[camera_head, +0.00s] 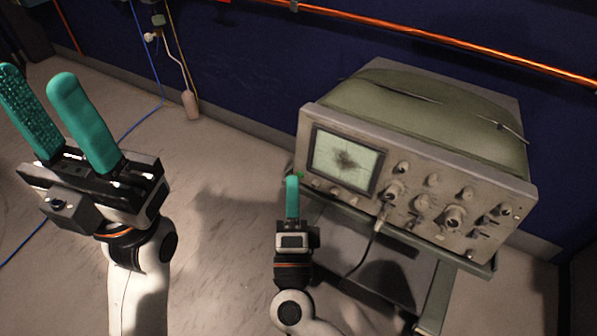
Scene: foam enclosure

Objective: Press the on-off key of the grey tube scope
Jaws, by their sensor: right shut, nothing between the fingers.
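The grey tube scope (420,165) stands at the right on a cart, its front panel facing me. Its pale screen (345,160) with a dark blotch is on the panel's left, and knobs fill the right. A small green spot (299,175) shows at the panel's lower left corner; I cannot tell whether it is the on-off key. My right gripper (292,180) is shut and empty, its teal fingertips pointing up just beside this corner. I cannot tell whether they touch it. My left gripper (38,80) is open and empty at the far left, away from the scope.
A cable (372,246) hangs from the scope's front over the cart (437,298). A blue wall with an orange pipe (430,37) is behind. Thin cables hang on the wall at the left. The floor (225,190) between my grippers is clear.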

